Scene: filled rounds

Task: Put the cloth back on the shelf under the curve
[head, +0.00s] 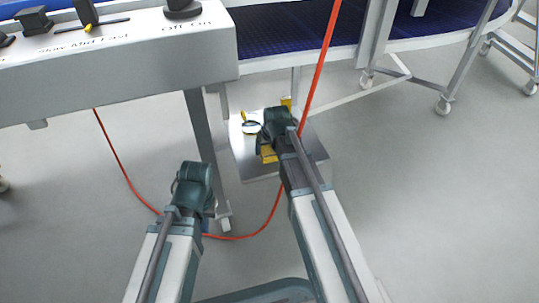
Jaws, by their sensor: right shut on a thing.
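The low grey metal shelf (247,165) sits under the curved conveyor, at the middle of the head view. My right gripper (276,118) is over this shelf and hides part of it. Yellow material, which looks like the cloth (268,154), shows at the near side of the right gripper, and more yellow shows just beyond it. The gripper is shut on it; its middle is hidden. I cannot tell whether it touches the shelf. My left gripper (194,172) is lower left, apart from the shelf; its fingers are hidden.
A small round white and yellow item (251,127) lies on the shelf's left part. A control panel (120,65) with knobs juts out at upper left. A steel leg (203,130) stands left of the shelf. An orange cable (112,152) loops around here. Open floor lies at right.

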